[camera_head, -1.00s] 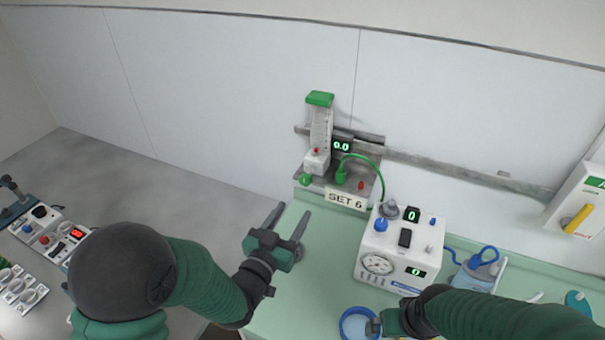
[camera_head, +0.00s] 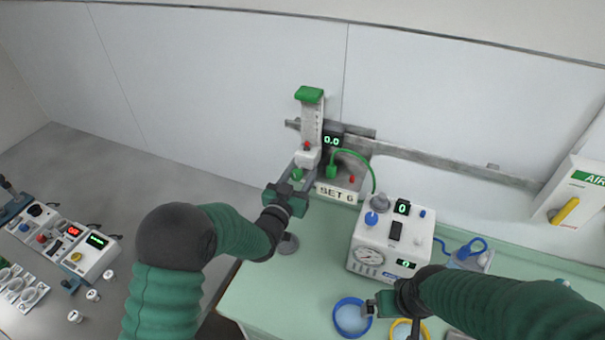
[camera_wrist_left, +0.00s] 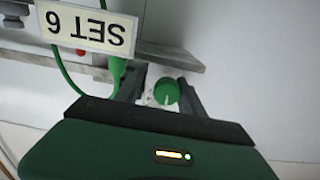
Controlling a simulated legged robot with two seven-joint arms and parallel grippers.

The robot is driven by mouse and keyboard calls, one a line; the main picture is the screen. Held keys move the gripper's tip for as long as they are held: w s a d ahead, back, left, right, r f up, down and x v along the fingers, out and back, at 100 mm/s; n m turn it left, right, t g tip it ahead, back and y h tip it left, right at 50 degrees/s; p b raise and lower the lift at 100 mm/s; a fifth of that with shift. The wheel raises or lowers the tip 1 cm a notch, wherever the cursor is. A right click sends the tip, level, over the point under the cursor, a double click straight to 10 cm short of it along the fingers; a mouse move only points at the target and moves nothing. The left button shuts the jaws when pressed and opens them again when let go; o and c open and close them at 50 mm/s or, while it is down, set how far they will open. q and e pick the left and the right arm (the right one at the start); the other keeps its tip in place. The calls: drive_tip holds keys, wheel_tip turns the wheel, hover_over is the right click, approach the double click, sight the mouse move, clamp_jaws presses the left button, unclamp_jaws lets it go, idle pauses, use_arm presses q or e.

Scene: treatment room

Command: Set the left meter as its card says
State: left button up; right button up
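The left meter (camera_head: 311,120) is a clear upright tube with a green cap, mounted on the wall rail. Its display (camera_head: 332,141) reads 0.0. Its card (camera_head: 337,193) reads SET 6 and shows upside down in the left wrist view (camera_wrist_left: 86,27). A green knob (camera_head: 297,174) sits low on the meter. My left gripper (camera_head: 292,174) is at the knob; in the left wrist view its fingers (camera_wrist_left: 164,85) stand apart on either side of the knob (camera_wrist_left: 166,93). Contact cannot be told. My right gripper (camera_head: 372,306) is low by a blue ring; its opening is unclear.
A white device (camera_head: 392,240) with a gauge and displays stands on the green counter (camera_head: 290,295), right of the meter. A blue ring (camera_head: 351,318) lies in front. A wall box (camera_head: 577,200) with a yellow lever is at right. Another bench with devices is at left.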

use_arm(q)
drive_tip(key=shift+s+a, duration=0.15)
drive_tip(key=shift+a, duration=0.55)
drive_tip(key=c, duration=0.5)
drive_tip(key=shift+a, duration=0.2)
clamp_jaws()
drive_tip(key=shift+s+d+r, duration=0.15)
drive_tip(key=shift+d, duration=0.3)
drive_tip(key=shift+a, duration=0.2)
drive_tip(key=shift+a+n+b, duration=0.1)
drive_tip(key=shift+n+b, duration=1.5)
drive_tip(key=shift+n, duration=0.1)
drive_tip(key=shift+n+b, duration=0.7)
drive_tip(key=shift+n, duration=0.3)
drive_tip(key=shift+n+b, duration=0.4)
drive_tip(key=shift+n, duration=0.4)
use_arm(e)
drive_tip(key=shift+s+a+f, duration=0.1)
drive_tip(key=shift+a+f, duration=0.15)
drive_tip(key=shift+f, duration=0.6)
drive_tip(key=shift+s+a+f, duration=0.1)
drive_tip(key=shift+a+f, duration=0.1)
drive_tip(key=shift+f, duration=0.6)
drive_tip(key=shift+s+a+f, duration=0.1)
drive_tip(key=shift+a+f, duration=0.15)
drive_tip(key=shift+f, duration=0.6)
